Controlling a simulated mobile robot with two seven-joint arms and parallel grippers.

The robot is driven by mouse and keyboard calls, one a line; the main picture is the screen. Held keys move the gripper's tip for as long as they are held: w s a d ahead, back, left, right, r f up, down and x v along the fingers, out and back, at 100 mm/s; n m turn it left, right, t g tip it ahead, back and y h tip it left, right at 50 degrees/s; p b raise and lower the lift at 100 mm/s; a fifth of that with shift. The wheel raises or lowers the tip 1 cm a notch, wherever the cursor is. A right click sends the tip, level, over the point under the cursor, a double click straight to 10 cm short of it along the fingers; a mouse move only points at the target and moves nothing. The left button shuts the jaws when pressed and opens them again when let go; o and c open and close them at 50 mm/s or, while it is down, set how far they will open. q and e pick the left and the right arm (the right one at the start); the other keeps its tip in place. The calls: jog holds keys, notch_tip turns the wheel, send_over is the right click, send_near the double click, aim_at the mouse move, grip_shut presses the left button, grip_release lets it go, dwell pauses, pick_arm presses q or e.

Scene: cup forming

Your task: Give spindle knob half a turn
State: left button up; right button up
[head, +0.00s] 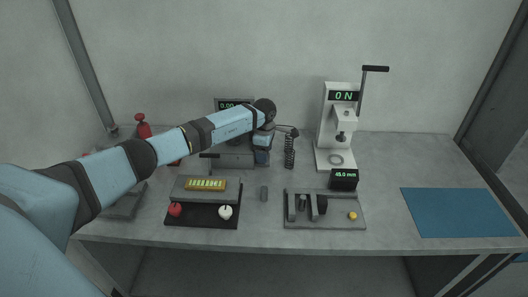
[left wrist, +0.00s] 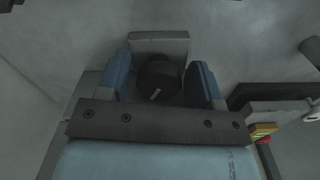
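The spindle knob (left wrist: 160,78) is a dark round knob with a short white mark slanting up to the right, in front of a grey block (left wrist: 160,40) in the left wrist view. My left gripper (left wrist: 161,84) has its two blue fingers on either side of the knob, with narrow gaps seeming to show between fingers and knob. In the head view my left gripper (head: 262,157) points down at the right end of a grey device (head: 232,160); the knob cannot be made out there. My right gripper is in neither view.
In front are a black tray (head: 202,222) and a grey fixture plate (head: 335,222). A blue mat (head: 458,212) lies right.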

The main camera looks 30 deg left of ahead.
pick_arm(q)
jog(key=c, duration=0.7)
jog(key=shift+w+a+n, duration=0.1)
jog(key=shift+n, duration=2.2)
jog(key=o, duration=1)
jog(key=shift+c, duration=0.2)
notch_tip(320, 180, up, 14)
jog(key=shift+f, duration=0.1)
